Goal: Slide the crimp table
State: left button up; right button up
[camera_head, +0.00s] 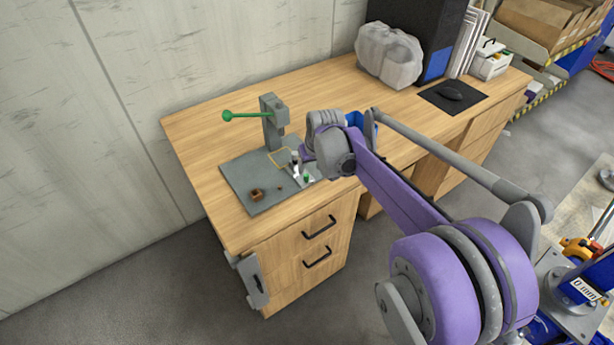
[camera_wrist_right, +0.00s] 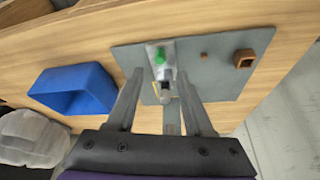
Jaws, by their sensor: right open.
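A grey base plate (camera_head: 248,186) lies on the wooden desk and carries a grey press (camera_head: 270,122) with a green lever. A small fixture with a green knob (camera_head: 306,177) sits on the plate; it may be the crimp table, and it also shows in the right wrist view (camera_wrist_right: 166,73). My right gripper (camera_head: 300,160) is over the plate's right part. In the right wrist view, its fingers (camera_wrist_right: 160,75) are spread, with the fixture seen in the gap between them. I cannot tell whether they touch it. My left gripper is out of view.
A brown square block (camera_head: 257,194) and a tiny brown piece lie on the plate. A blue bin (camera_wrist_right: 75,92) stands beside the plate, mostly hidden behind my arm in the head view. A bagged grey object (camera_head: 389,56) and a mouse pad (camera_head: 452,97) are farther back.

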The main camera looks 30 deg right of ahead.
aim_at(307, 176)
jog(key=x, duration=0.7)
jog(key=shift+w+f+b, duration=0.1)
jog(key=shift+f+b, duration=0.1)
jog(key=shift+b, duration=0.2)
grip_shut()
dwell(0.9)
